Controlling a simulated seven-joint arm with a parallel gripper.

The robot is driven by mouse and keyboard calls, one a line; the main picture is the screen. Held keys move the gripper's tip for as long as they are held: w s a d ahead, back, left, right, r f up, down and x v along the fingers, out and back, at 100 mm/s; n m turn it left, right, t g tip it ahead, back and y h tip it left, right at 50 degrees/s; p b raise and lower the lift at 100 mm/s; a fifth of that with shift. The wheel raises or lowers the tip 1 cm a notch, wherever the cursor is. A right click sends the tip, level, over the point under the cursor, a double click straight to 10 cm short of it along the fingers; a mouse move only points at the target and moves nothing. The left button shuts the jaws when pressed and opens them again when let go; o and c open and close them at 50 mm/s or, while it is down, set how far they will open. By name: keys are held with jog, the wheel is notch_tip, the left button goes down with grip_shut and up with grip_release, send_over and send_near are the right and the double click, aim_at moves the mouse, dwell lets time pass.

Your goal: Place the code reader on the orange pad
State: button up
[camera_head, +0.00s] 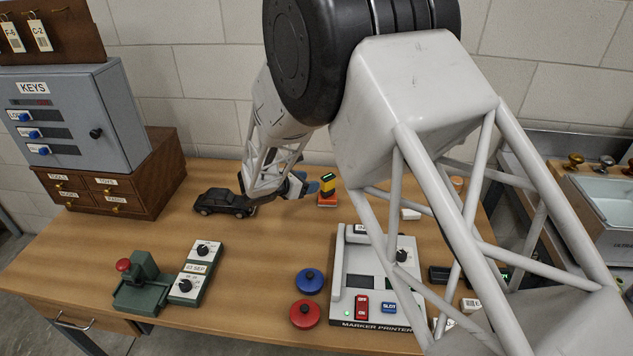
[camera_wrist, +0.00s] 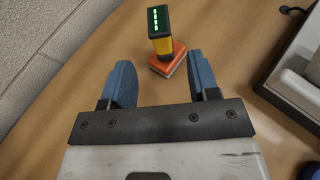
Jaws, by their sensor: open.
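The code reader (camera_wrist: 160,34), yellow and black with a lit green display, stands upright on the orange pad (camera_wrist: 167,66) in the wrist view. In the head view the code reader (camera_head: 328,184) and the orange pad (camera_head: 327,201) show beside my arm, near the back of the table. My gripper (camera_wrist: 160,84) has blue fingers spread apart with nothing between them. It is open and apart from the reader, which stands ahead of the fingertips. In the head view my gripper (camera_head: 312,187) is partly hidden by its own wrist.
A black toy car (camera_head: 224,203) stands left of my gripper. The marker printer (camera_head: 376,285) is at front right, with blue (camera_head: 309,281) and red (camera_head: 305,314) round knobs beside it. A key cabinet (camera_head: 75,118) stands at back left. The table's middle is clear.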

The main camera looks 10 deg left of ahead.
jog(key=shift+v, duration=1.1)
jog(key=s+d+r+m+g+y, duration=0.1)
jog(key=s+d+r+m+g, duration=0.1)
jog(key=s+d+r+m, duration=0.5)
jog(key=s+d+r+m+g, duration=0.25)
jog(key=s+d+r, duration=0.2)
jog(key=d, duration=0.55)
jog(key=s+d+r+m+g+y, duration=0.1)
jog(key=s+d+r+m+g, duration=0.2)
jog(key=s+d+r+m, duration=0.35)
jog(key=s+d+r+m+y, duration=0.1)
jog(key=s+d+m+y, duration=0.1)
jog(key=s, duration=0.6)
jog(key=s+d+r+m+y, duration=0.2)
jog(key=s+d+m+y, duration=0.1)
jog(key=s, duration=0.5)
jog(key=s+d+r+m+y, duration=0.2)
jog(key=s+d+m, duration=0.2)
jog(key=s, duration=0.5)
jog(key=shift+d+r+m+t, duration=0.2)
jog(key=shift+m+t, duration=0.15)
jog(key=shift+m, duration=0.75)
